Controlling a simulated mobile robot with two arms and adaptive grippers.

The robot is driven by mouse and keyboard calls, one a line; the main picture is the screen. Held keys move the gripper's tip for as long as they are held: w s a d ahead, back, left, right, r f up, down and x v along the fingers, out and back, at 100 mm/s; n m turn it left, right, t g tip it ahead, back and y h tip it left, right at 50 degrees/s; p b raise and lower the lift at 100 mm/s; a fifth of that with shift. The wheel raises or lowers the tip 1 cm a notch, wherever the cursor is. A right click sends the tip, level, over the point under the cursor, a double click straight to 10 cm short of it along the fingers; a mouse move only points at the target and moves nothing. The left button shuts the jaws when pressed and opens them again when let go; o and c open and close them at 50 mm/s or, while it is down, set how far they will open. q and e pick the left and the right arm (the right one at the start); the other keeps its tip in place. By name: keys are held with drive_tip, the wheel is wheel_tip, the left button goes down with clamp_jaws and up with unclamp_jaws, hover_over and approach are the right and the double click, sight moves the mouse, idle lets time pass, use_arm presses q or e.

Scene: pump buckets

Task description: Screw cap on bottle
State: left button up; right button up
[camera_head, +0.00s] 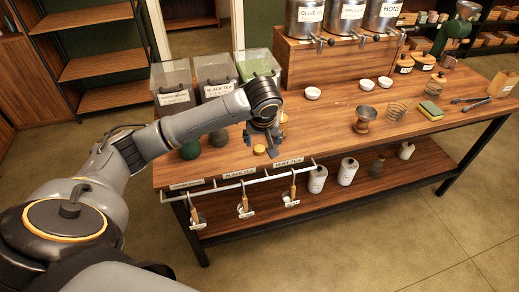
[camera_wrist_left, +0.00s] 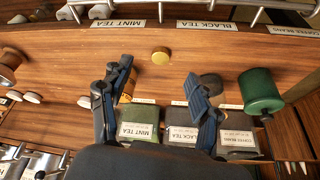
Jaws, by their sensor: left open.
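A round yellow cap (camera_head: 259,149) lies flat on the wooden table near its front edge; it also shows in the left wrist view (camera_wrist_left: 160,56). My left gripper (camera_head: 263,139) is open and empty just above and behind the cap, its fingers apart. In the left wrist view, the cap lies beyond the gap between the fingertips (camera_wrist_left: 157,75). An amber object (camera_head: 284,122), possibly the bottle, stands beside the gripper and is mostly hidden by it; a sliver shows behind one finger (camera_wrist_left: 128,88). My right gripper is in neither view.
A green container (camera_head: 189,149) and a dark rounded one (camera_head: 218,137) stand left of the gripper. Tea bins (camera_head: 214,75) line the back. A rail with hanging scoops (camera_head: 245,205) runs along the front edge.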

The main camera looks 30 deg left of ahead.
use_arm(q)
drive_tip(key=shift+w+a+r+n, duration=0.2)
drive_tip(key=shift+a+r+n, duration=0.1)
drive_tip(key=shift+a+r, duration=0.2)
drive_tip(key=shift+w+a+r+n, duration=0.2)
drive_tip(key=shift+a+r+n, duration=0.15)
drive_tip(key=shift+a, duration=0.25)
approach(259, 149)
drive_tip(key=x, duration=0.3)
drive_tip(key=shift+s, duration=0.3)
drive_tip(key=shift+f, duration=0.15)
drive_tip(key=x, duration=0.2)
drive_tip(key=p+x, duration=0.1)
drive_tip(key=x, duration=0.2)
drive_tip(key=shift+w, duration=0.4)
